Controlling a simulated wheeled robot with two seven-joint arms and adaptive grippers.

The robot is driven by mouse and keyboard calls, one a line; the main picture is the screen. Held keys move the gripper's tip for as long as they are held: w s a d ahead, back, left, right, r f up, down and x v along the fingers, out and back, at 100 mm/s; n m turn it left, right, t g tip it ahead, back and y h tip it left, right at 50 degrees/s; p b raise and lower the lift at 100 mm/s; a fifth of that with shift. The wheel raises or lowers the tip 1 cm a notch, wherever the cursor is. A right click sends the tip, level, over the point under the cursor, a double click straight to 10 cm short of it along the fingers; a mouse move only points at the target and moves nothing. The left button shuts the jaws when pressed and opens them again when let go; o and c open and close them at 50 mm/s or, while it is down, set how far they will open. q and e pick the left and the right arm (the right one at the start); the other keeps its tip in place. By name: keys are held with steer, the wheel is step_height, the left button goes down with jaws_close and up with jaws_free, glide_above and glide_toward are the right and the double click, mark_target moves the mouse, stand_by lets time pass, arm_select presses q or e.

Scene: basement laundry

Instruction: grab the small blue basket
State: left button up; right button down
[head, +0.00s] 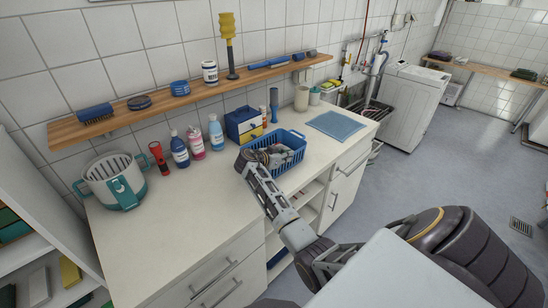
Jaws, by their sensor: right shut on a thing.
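The small blue basket (292,160) is at the middle of the white counter, with slotted sides. My right gripper (270,154) reaches over the basket's near left side and is shut on it. The gripper covers part of the rim and much of the inside, so the exact grip on the wall is hidden. I cannot tell whether the basket's bottom touches the counter. My left gripper is not in view.
Several bottles (216,132) and a teal-handled tub (116,180) stand to the left. A blue cloth (336,125) lies to the right. The counter (175,225) is clear at front left. A wooden shelf (150,102) runs above.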

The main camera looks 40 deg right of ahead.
steer(key=shift+r, duration=0.15)
stand_by(0.4)
step_height(320, 180, up, 10)
steer(key=b, duration=0.1)
steer(key=shift+b, duration=0.35)
stand_by(0.5)
